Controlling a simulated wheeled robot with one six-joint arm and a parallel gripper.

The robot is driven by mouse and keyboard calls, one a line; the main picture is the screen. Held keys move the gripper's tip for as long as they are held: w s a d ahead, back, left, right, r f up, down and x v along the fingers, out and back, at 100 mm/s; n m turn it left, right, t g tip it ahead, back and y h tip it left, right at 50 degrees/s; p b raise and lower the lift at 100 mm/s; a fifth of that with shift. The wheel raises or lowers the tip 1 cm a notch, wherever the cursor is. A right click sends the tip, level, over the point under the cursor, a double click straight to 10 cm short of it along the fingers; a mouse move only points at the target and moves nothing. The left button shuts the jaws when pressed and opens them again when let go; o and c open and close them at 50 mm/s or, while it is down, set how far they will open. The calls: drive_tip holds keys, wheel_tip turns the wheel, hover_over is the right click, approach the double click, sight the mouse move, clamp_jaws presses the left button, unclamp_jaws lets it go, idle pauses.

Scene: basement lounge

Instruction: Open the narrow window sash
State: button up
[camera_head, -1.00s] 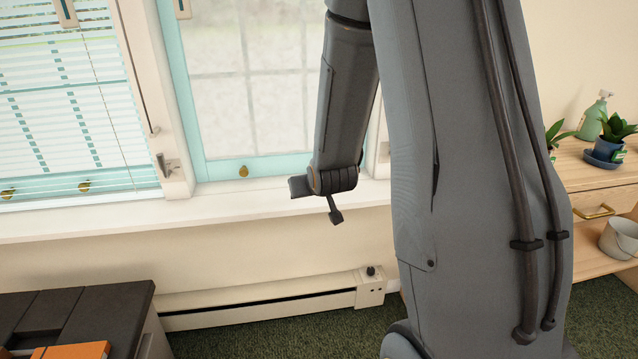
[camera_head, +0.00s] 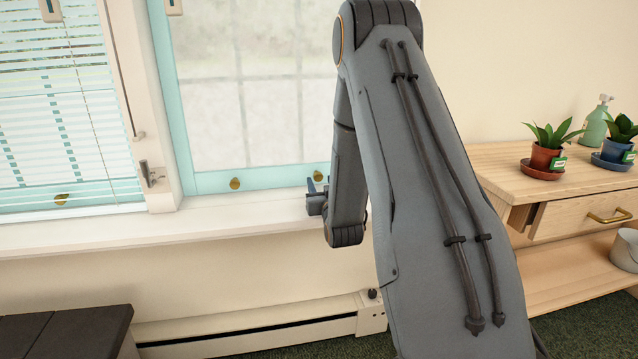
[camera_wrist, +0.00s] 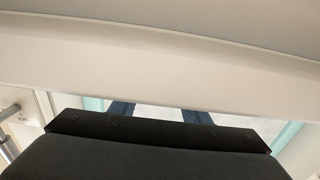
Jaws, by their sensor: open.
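A teal-framed window sash (camera_head: 210,181) with frosted panes stands in the middle of the head view, its right side hidden behind my arm. Its bottom rail carries a brass knob (camera_head: 235,183) at left and another brass knob (camera_head: 318,176) beside my gripper. The sash looks down against the white sill (camera_head: 250,217).
Another teal window with a blind (camera_head: 70,130) is at left, behind a white post with a metal latch (camera_head: 150,174). A baseboard heater (camera_head: 250,325) runs below the sill. A wooden cabinet (camera_head: 500,160) with potted plants (camera_head: 547,150) stands at right. A dark-topped unit (camera_head: 60,335) is at lower left.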

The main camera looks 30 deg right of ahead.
drive_tip(key=shift+x, duration=1.2)
clamp_jaws()
drive_tip(key=shift+r, duration=0.1)
wheel_tip(320, 180, up, 19)
drive_tip(key=p, duration=0.9)
drive_tip(key=shift+p, duration=0.4)
